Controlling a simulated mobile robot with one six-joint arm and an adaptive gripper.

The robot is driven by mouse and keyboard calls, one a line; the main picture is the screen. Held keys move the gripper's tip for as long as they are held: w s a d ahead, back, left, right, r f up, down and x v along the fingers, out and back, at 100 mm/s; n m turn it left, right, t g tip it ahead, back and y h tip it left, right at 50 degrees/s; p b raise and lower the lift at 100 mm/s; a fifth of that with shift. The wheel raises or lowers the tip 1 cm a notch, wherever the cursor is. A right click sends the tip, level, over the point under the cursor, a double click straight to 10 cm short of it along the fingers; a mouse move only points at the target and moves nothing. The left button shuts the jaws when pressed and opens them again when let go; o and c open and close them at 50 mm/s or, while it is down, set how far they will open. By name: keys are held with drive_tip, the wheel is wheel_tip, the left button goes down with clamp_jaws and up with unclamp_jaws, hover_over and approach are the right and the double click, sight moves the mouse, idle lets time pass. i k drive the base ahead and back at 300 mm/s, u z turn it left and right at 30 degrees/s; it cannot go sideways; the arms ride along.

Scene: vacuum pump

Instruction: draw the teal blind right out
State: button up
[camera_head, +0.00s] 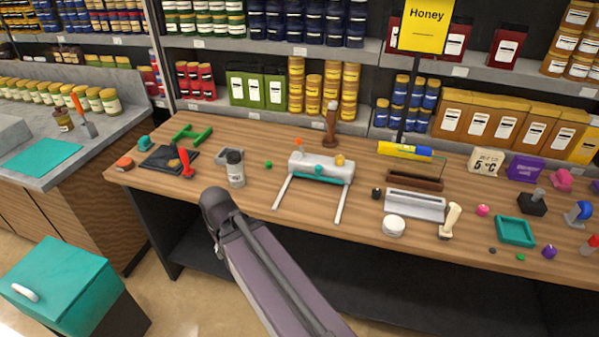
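The teal blind (318,178) shows as a short teal strip along the front of a white housing (321,162) on the wooden table. Two pale rails (342,203) run from the housing's ends toward the table's front edge. The space between the rails shows bare wood. A small teal piece sits at the middle of the housing's front; I cannot tell if it is a handle. My arm crosses the lower middle of the view, its dark joint left of the rails. My gripper is not visible.
A grey-lidded bottle (235,168) stands left of the rails, with a small green ball (268,164) nearby. A black knob (376,193), a white round pot (393,226) and a grey tray (414,206) lie to the right. Stocked shelves stand behind. The table front between the rails is clear.

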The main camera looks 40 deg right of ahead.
sight(318, 168)
drive_tip(key=u, duration=0.2)
drive_tip(key=k, duration=1.2)
drive_tip(key=z, duration=1.3)
drive_tip(key=i, duration=1)
drive_tip(key=u, duration=0.05)
